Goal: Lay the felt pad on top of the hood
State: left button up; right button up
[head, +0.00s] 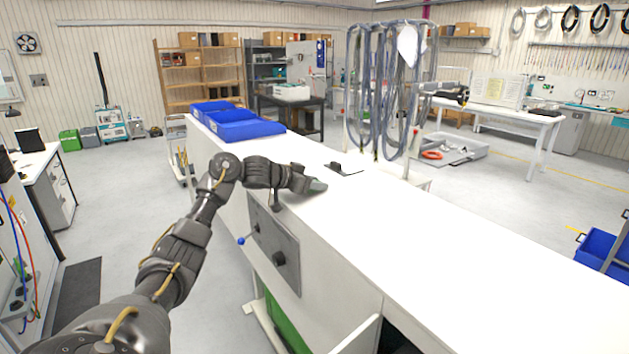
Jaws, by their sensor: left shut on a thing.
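My left gripper (300,183) reaches in from the left over the near edge of a long white housing. It is shut on a small, flat grey piece (317,187), which looks like the felt pad. The piece is low over the white top; I cannot tell whether it touches. The long white housing, seemingly the hood (440,240), runs from the back left to the front right with a broad flat top. Its near side carries a grey panel (272,248) with dark knobs. My right gripper is not in view.
Blue trays (235,123) lie on the far left end of the white top. A small black fitting (343,169) sits on the top just beyond my gripper. A rack with hanging grey cables (385,95) stands behind it. The top's right part is clear.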

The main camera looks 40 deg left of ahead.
pick_arm(q)
jog(key=o, duration=0.9)
jog(key=shift+f, duration=0.15)
jog(key=shift+o, duration=0.2)
jog(key=shift+r, duration=0.25)
jog(key=shift+s+a, duration=0.1)
jog(key=shift+s, duration=0.3)
jog(key=b+v, duration=0.3)
jog(key=v, duration=0.7)
jog(key=shift+s+b, duration=0.25)
jog(key=shift+b, duration=0.1)
jog(key=shift+s+a+r, duration=0.1)
jog(key=shift+s+r, duration=0.15)
jog(key=shift+s, duration=0.1)
